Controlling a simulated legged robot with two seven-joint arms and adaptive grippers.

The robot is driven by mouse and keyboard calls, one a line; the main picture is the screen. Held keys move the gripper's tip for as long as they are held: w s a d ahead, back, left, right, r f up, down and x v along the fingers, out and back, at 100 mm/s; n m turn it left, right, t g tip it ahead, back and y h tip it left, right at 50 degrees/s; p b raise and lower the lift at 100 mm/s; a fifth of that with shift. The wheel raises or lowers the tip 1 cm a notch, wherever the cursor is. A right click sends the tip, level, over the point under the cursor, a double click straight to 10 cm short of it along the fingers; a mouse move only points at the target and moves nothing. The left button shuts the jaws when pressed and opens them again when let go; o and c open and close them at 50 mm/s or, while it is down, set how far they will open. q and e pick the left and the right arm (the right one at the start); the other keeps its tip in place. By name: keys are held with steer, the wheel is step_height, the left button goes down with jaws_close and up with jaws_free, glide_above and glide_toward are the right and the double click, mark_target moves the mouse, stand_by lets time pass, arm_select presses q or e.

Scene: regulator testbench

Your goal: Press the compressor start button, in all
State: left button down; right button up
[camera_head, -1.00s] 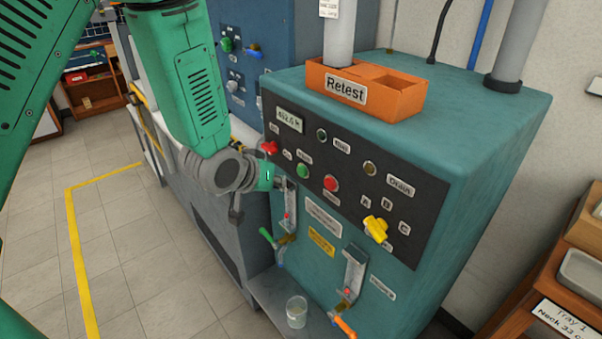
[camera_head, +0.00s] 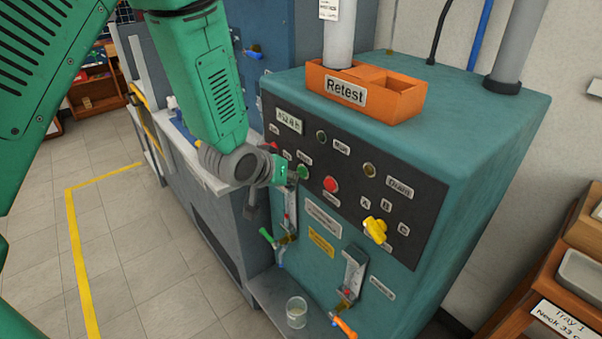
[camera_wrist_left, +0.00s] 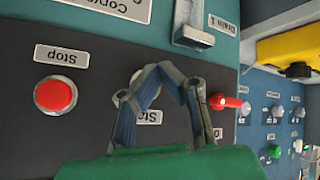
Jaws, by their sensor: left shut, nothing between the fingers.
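The green start button (camera_head: 303,172) sits on the dark control panel (camera_head: 420,215) of the teal machine, left of the red stop button (camera_head: 331,184). My left gripper (camera_head: 293,180) is shut and empty, its tip close beside the green button in the head view. I cannot tell whether it touches. In the left wrist view the closed fingers (camera_wrist_left: 160,75) are over the panel, partly covering the Start label (camera_wrist_left: 149,117). My right gripper is not in view.
A yellow selector knob (camera_head: 376,229) is at the panel's lower right. An orange Retest bin (camera_head: 400,102) stands on top of the machine. A glass beaker (camera_head: 296,312) stands on the ledge below the valves. The tiled floor at left is clear.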

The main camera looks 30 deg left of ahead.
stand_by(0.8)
arm_select(q)
steer(key=shift+w+d, duration=0.15)
steer(key=shift+w, duration=0.15)
steer(key=shift+w+d+r+p, duration=0.1)
steer(key=shift+w+d+p, duration=0.1)
steer(key=shift+w+p, duration=0.2)
stand_by(0.7)
stand_by(0.4)
steer(key=shift+s+a, duration=0.35)
steer(key=shift+s, duration=0.4)
steer(key=shift+s, duration=0.1)
steer(key=s, duration=0.1)
steer(key=s+a, duration=0.1)
steer(key=s, duration=0.1)
steer(key=s+a+p, duration=0.1)
steer(key=shift+s, duration=0.25)
